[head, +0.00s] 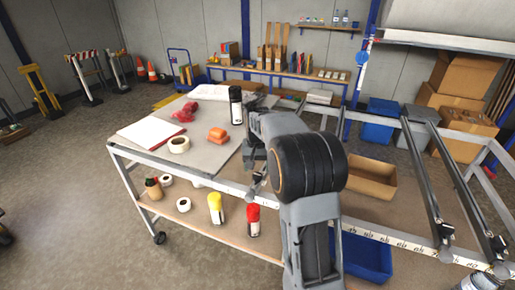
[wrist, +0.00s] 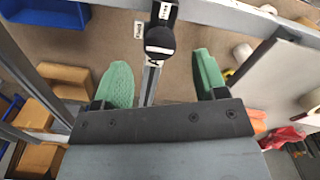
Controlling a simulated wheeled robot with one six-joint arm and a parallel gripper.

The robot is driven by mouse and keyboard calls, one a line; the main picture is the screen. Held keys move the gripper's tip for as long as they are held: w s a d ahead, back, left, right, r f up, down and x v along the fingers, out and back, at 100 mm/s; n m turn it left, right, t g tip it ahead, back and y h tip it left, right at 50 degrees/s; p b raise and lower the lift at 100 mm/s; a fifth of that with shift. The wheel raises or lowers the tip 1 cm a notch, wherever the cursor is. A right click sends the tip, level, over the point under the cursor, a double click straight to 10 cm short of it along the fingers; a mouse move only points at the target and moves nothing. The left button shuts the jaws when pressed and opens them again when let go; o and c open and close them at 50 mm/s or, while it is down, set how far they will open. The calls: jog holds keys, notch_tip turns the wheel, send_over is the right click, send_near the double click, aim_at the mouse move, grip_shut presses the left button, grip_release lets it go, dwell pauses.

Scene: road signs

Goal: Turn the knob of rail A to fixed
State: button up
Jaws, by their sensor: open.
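A round black knob (wrist: 160,39) with a white mark across it shows in the wrist view. It sits at the end of a dark rail clamp with small white print, above a thin metal rail (wrist: 149,84). My gripper (wrist: 162,60) is open, its two green fingers spread wide. The knob shows between the fingers' lines, slightly beyond the tips, and touches neither. The letter of this rail and the word the mark points to are too small to read. In the head view my gripper (head: 256,175) is mostly hidden by my arm at the table frame's edge.
Other dark rails (head: 427,180) with knobs (head: 446,256) cross the frame at the right. A grey tabletop (head: 205,150) holds tape, a black can (head: 236,105) and red items.

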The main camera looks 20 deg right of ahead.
aim_at(257, 174)
notch_tip(257, 174, up, 10)
dwell(0.4)
dwell(0.5)
